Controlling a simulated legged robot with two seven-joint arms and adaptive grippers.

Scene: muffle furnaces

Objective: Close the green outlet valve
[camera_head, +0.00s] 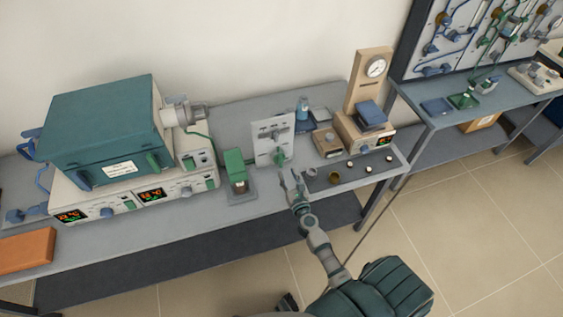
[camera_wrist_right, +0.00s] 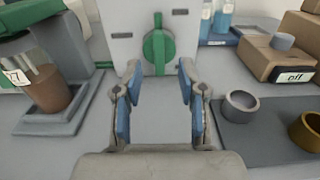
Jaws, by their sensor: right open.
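The green outlet valve (camera_head: 279,157) is a round green knob with a raised bar, low on the front of an upright white panel (camera_head: 266,132). In the right wrist view the valve (camera_wrist_right: 159,45) is near the top middle, and its bar stands about upright. My right gripper (camera_head: 291,182) is in front of the panel over the bench. In the right wrist view its blue-padded fingers (camera_wrist_right: 159,80) are spread apart and empty, with the valve beyond the tips and between them. They look clear of the knob. My left gripper does not show.
A green device with a brown cup (camera_wrist_right: 50,90) stands left of the panel. A grey ring (camera_wrist_right: 239,106) and a brass ring (camera_wrist_right: 308,131) lie on a dark mat at right. A teal furnace (camera_head: 100,125) is at left. Bare bench lies between my fingers.

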